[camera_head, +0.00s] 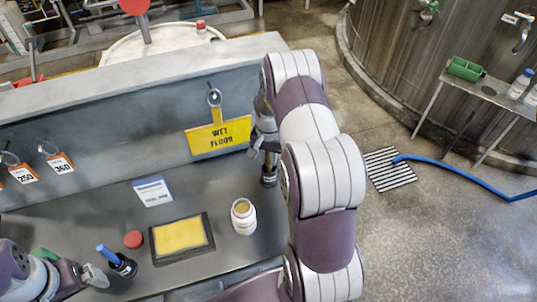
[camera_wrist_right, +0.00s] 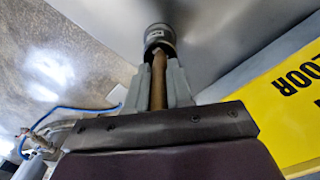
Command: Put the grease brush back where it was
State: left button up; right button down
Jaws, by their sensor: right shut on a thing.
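The brush that my right gripper (camera_wrist_right: 160,85) is shut on has a brown wooden handle (camera_wrist_right: 158,88), seen between the fingers in the wrist view. Its lower end meets the mouth of a dark cup with a label (camera_wrist_right: 158,36). The bristles are hidden, and how deep the brush sits in the cup is unclear. In the head view this cup (camera_head: 268,177) stands at the bench's right end, below the yellow sign, with my right arm partly covering the gripper. My left gripper (camera_head: 97,276) is low at the left; its jaw opening is unclear.
A dark cup with a blue-handled tool (camera_head: 122,264) stands close to my left gripper. A black-rimmed yellow pad (camera_head: 181,236), red lid (camera_head: 133,239), open white jar (camera_head: 243,217) and label card (camera_head: 153,191) are on the bench. A yellow wet-floor sign (camera_head: 220,135) hangs behind.

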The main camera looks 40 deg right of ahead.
jog(key=shift+s+a, duration=0.1)
jog(key=shift+s, duration=0.05)
jog(key=c, duration=1)
grip_release()
jog(key=shift+f, duration=0.1)
